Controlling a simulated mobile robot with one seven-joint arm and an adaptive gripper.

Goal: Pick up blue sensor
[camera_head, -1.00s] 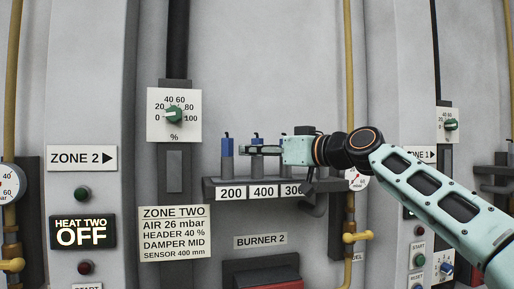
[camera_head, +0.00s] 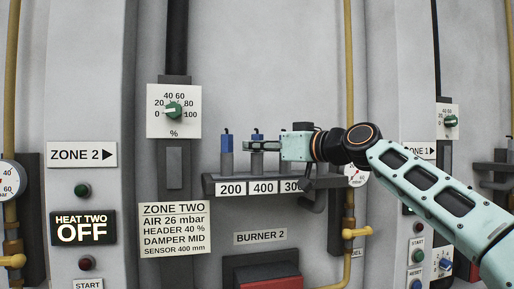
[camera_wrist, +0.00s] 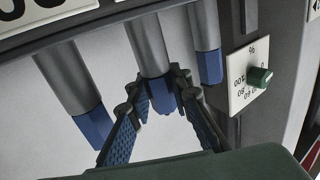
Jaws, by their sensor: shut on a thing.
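The blue-topped sensor at the 400 label (camera_head: 262,188) is a grey cylinder with a blue cap (camera_head: 257,135), standing upright in the rack. My gripper (camera_head: 262,146) reaches in from the right and is shut on this sensor near its cap. In the wrist view, which is upside down, the fingers (camera_wrist: 160,84) are on either side of the middle sensor (camera_wrist: 148,42). A similar sensor (camera_head: 227,145) stands at the 200 label, left of the fingers. The third sensor, by the 300 label, shows in the wrist view (camera_wrist: 88,121) and is mostly hidden behind my gripper in the head view.
The dark rack (camera_head: 210,186) holds the sensors side by side, close to the fingers. A yellow pipe (camera_head: 348,75) runs down behind my wrist. A damper dial (camera_head: 173,109) is at upper left. The Zone Two card (camera_head: 174,230) reads sensor 400 mm.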

